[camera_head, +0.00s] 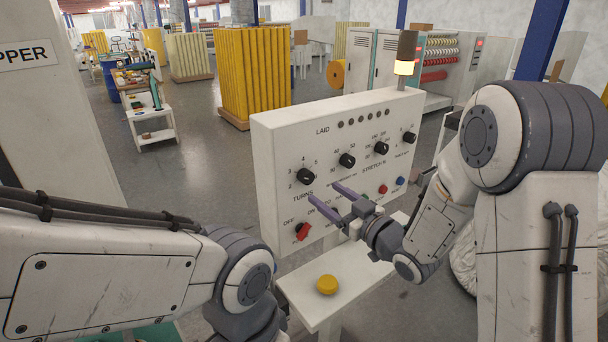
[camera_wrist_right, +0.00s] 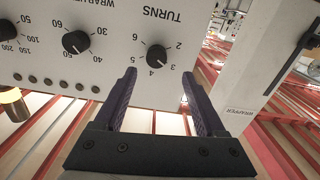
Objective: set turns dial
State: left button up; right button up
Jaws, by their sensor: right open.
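The turns dial (camera_head: 304,176) is a round black knob at the left of the white control panel (camera_head: 275,145), with numbers around it and the word TURNS below. In the right wrist view, which shows the panel upside down, the turns dial (camera_wrist_right: 157,56) lies ahead of and between my fingertips. Its pointer mark looks to be near 3 or 4, too small to be sure. My right gripper (camera_head: 326,193) is open and empty, below and right of the dial in the head view, apart from it. My left arm shows, but its gripper is out of view.
More black dials (camera_head: 347,160) sit to the right on the panel. Below are a red switch (camera_head: 302,231), a red button (camera_head: 383,189) and a blue button (camera_head: 400,181). A yellow button (camera_head: 327,285) sits on the shelf (camera_head: 300,297). A lit beacon (camera_head: 404,67) tops the panel.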

aim_at(309, 179)
jog(key=p+x, duration=0.1)
jog(key=x, duration=0.2)
jog(key=p+x, duration=0.2)
jog(key=x, duration=0.1)
jog(key=shift+w+r, duration=0.1)
jog(key=shift+w, duration=0.35)
jog(key=shift+w+a, duration=0.35)
jog(key=shift+w, duration=0.05)
